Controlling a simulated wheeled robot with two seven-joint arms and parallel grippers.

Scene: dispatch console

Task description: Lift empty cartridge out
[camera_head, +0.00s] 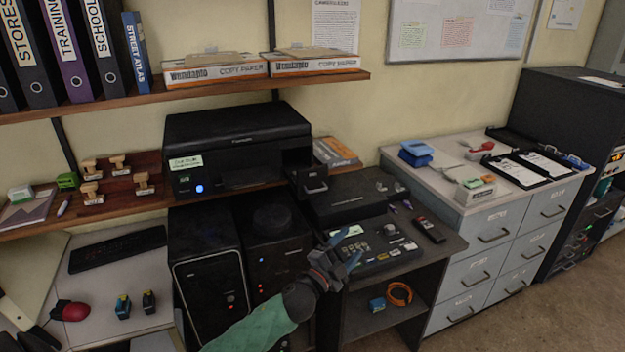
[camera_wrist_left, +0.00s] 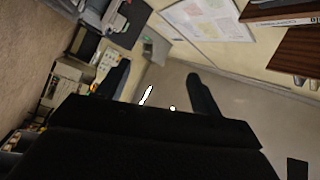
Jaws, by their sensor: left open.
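My left gripper (camera_head: 347,250) is open and empty, in front of the control panel, right of and below the printer. Its two fingers show apart in the left wrist view (camera_wrist_left: 158,72). My right gripper is not in view.
Black computer towers (camera_head: 208,268) stand below the printer. A control panel (camera_head: 375,245) with buttons and a black handset (camera_head: 428,229) lies beside my left gripper. The upper shelf (camera_head: 190,92) overhangs the printer. Grey drawers (camera_head: 505,240) stand to the right.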

